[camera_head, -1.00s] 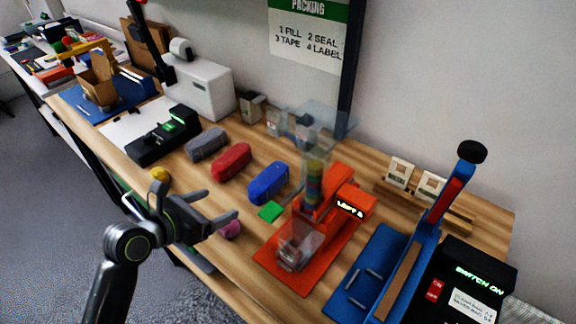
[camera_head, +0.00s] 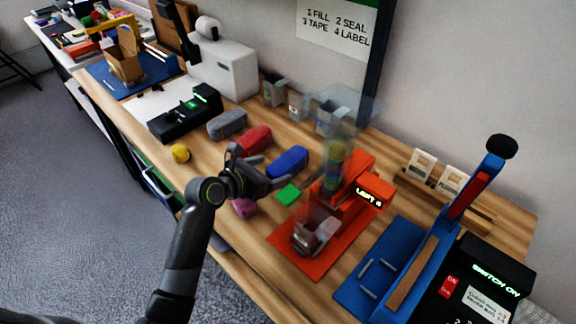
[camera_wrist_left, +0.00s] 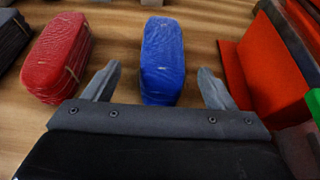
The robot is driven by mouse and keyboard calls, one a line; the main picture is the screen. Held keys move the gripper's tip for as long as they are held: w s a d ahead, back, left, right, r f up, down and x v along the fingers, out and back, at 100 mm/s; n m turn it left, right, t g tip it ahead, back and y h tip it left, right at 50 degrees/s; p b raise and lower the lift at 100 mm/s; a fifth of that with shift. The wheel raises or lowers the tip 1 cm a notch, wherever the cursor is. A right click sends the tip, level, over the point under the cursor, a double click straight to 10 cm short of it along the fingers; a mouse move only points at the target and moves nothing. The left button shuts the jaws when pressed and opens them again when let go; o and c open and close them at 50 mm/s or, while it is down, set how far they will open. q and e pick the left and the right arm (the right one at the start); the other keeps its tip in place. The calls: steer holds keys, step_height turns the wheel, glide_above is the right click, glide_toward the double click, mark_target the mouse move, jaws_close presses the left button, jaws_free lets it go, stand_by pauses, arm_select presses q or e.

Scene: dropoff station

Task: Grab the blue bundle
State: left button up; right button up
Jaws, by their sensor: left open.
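The blue bundle (camera_head: 289,161) lies on the wooden bench between the red bundle and the orange machine. In the left wrist view the blue bundle (camera_wrist_left: 162,60) is wrapped in clear film and lies lengthwise ahead of my fingers, roughly midway between them. My left gripper (camera_head: 268,170) is open and empty, just on the near side of the blue bundle. In the left wrist view my open left gripper (camera_wrist_left: 158,86) spans wider than the bundle. Whether the fingers overlap the bundle's near end is hard to tell. My right gripper is not in view.
A red bundle (camera_head: 252,140) and a grey bundle (camera_head: 227,124) lie to the left. A green block (camera_head: 288,194) and the orange machine (camera_head: 330,225) are close on the right. A purple ball (camera_head: 244,208) and a yellow ball (camera_head: 180,153) lie near the front edge.

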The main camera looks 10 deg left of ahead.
mark_target(282, 167)
arm_select(q)
steer(key=shift+x, duration=2.55)
steer(key=shift+s+d, duration=0.1)
steer(key=shift+c, duration=0.5)
steer(key=c, duration=1)
